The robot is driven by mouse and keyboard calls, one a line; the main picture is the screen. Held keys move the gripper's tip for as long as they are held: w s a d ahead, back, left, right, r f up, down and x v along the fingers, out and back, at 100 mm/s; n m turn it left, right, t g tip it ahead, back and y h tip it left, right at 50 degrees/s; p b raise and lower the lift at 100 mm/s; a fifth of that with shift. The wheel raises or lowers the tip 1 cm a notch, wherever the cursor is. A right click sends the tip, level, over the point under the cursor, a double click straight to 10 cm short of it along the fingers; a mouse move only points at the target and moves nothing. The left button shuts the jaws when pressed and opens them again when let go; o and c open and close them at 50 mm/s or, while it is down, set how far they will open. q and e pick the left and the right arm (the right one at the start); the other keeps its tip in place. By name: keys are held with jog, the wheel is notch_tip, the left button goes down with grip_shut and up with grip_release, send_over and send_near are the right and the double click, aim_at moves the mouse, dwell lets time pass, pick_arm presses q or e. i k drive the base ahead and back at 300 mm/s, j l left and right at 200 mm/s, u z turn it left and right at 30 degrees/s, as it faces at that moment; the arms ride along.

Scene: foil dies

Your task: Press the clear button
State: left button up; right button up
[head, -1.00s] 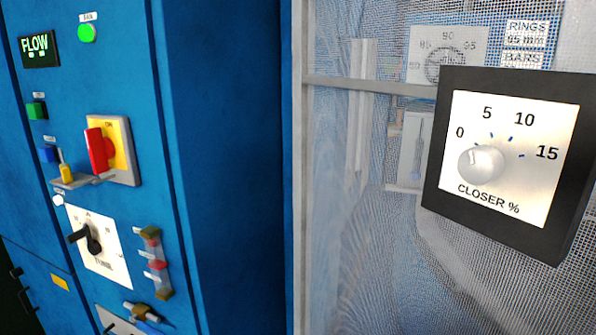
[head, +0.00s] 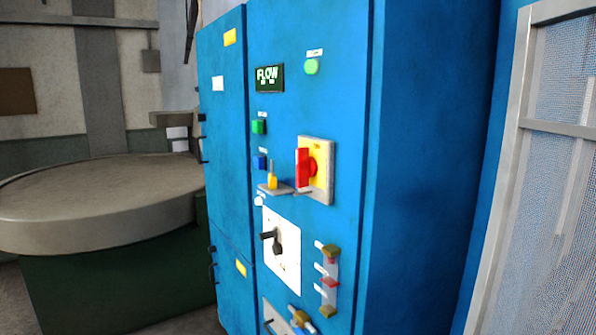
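The blue cabinet (head: 285,25) stands in the middle of the head view, its control face turned partly left. A round green light or button (head: 312,67) is near the top. The small labels are too blurred to read, so I cannot tell which one is the clear button. Neither gripper is in view.
A large round table (head: 95,205) stands at left. A mesh screen (head: 550,200) is at right.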

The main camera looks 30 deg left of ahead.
aim_at(258, 161)
jog(key=u, duration=1.35)
